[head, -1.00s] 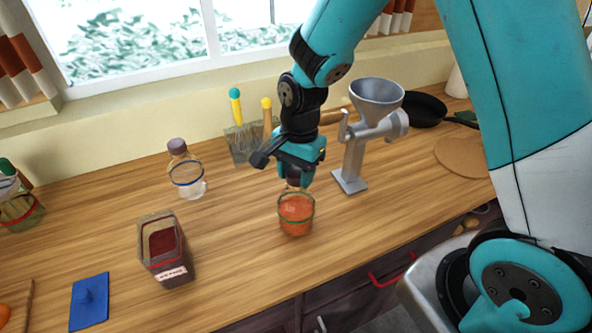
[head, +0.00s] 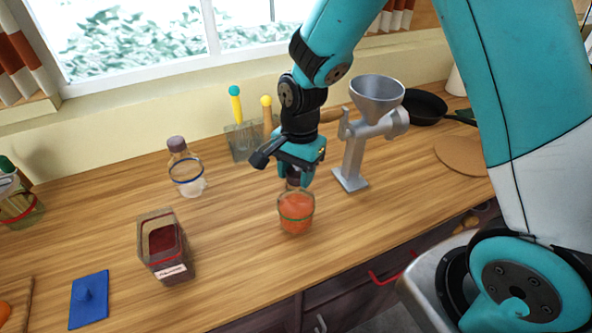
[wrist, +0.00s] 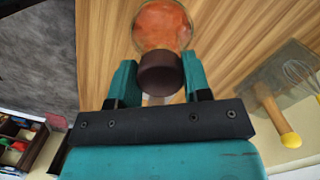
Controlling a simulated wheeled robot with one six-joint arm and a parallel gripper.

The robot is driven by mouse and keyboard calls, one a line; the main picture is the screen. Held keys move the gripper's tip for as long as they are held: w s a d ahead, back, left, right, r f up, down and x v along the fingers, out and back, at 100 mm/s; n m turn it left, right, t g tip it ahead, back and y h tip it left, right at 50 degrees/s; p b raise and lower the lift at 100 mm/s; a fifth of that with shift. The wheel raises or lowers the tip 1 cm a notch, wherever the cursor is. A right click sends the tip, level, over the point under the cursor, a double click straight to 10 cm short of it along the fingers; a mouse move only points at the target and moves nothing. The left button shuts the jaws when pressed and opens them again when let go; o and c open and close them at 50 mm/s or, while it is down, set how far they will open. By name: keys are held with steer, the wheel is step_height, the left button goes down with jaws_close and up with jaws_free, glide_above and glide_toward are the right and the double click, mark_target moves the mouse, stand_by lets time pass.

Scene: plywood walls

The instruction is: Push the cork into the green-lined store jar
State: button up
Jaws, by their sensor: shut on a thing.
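The green-lined store jar (head: 297,222) is clear glass with orange contents and stands upright on the wooden counter. It also shows at the top of the wrist view (wrist: 163,20). My gripper (head: 296,181) is directly over the jar, pointing down. In the wrist view its two teal fingers are shut on the dark brown cork (wrist: 159,76), one on each side. The cork (head: 293,183) is at or just above the jar's mouth in the head view. The fingers partly hide it, and I cannot tell whether its lower end is inside the mouth.
A metal grinder (head: 355,150) stands close on the right. A blue-lined bottle (head: 187,181), a red-lined container (head: 168,270) and a blue board (head: 89,307) are to the left. A utensil holder (head: 240,143) is behind.

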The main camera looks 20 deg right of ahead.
steer(key=o, duration=1.5)
steer(key=shift+c, duration=0.2)
steer(key=shift+r, duration=0.1)
steer(key=shift+r+p, duration=3.55)
steer(key=shift+r, duration=0.4)
jaws_close()
steer(key=shift+f, duration=0.1)
